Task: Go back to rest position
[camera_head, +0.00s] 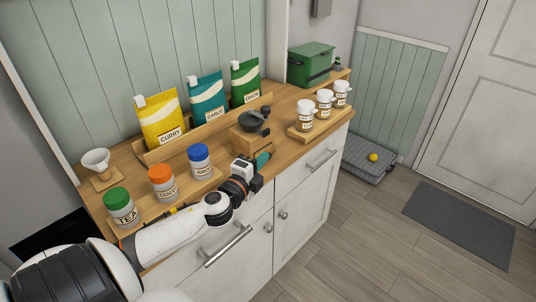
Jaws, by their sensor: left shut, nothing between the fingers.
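My left arm comes in from the lower left and reaches along the front of the wooden counter (180,207). My left gripper (263,160) is at the counter's front edge, just in front of a small wooden block with a dark grey scoop-like item (254,122). Its fingers look small and teal here, and they are shut with nothing visible between them. My right gripper is not in view.
Jars with green (121,207), orange (162,183) and blue (200,161) lids stand close behind my left arm. Yellow (161,118), teal (206,97) and green (245,82) pouches stand behind. White-lidded jars (324,102) and a green box (310,64) are right.

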